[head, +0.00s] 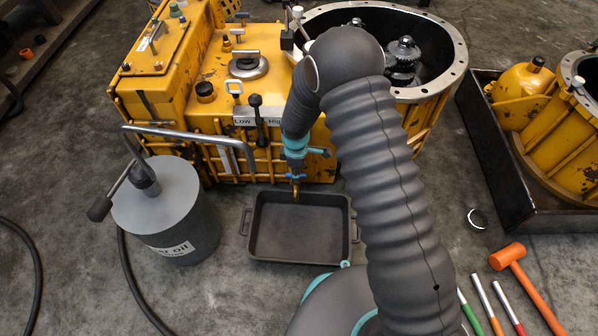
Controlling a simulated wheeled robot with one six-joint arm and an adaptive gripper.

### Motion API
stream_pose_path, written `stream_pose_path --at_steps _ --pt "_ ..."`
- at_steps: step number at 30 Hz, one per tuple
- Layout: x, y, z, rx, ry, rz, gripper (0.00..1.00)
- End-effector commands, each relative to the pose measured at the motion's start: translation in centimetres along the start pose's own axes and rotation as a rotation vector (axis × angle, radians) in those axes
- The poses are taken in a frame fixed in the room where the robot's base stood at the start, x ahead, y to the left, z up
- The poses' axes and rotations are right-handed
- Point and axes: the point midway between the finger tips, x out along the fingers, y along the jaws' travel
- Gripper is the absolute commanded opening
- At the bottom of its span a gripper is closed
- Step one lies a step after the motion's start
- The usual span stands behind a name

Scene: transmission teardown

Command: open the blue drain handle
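The small blue drain handle (297,177) shows on the front of the yellow transmission housing (205,120), low down. A brass-coloured spout (295,193) hangs just below it, over the black drain pan (300,228). My gripper (296,167), dark with teal parts, points down right above the handle. From this view I cannot tell whether it touches the handle. The fingers are small and partly merged with the handle, so I cannot tell whether they are open or shut.
A grey oil can (165,215) with a bent metal spout stands left of the pan. A black hose lies on the floor beside it. An orange mallet (508,256) and several coloured-handled tools lie at lower right. A dark tray (510,170) holds another yellow housing.

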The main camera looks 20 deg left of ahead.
Motion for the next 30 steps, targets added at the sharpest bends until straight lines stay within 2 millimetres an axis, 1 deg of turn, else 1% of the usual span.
stream_pose_path --at_steps 2,3,5,6,7,10,11,12,13,20,26,30 --pt "0.0 0.0 0.0 0.0 0.0 0.0 0.4" --pt "0.0 0.0 0.0 0.0 0.0 0.0 0.3" --pt "0.0 0.0 0.0 0.0 0.0 0.0 0.15" --pt "0.0 0.0 0.0 0.0 0.0 0.0 0.05" --pt "0.0 0.0 0.0 0.0 0.0 0.001 0.0" --pt "-0.1 0.1 0.0 0.001 0.001 0.002 0.0" --pt "-0.1 -0.3 1.6 0.006 0.0 0.0 0.0" --pt "-0.1 -0.1 0.9 0.002 0.001 0.003 0.0" --pt "-0.1 0.0 0.8 0.004 0.001 0.002 0.0" --pt "0.0 0.2 0.3 0.046 0.001 0.004 0.0" --pt "0.0 0.3 0.0 0.153 0.003 0.008 0.0" --pt "0.1 0.4 -0.2 0.27 0.005 0.01 0.0"
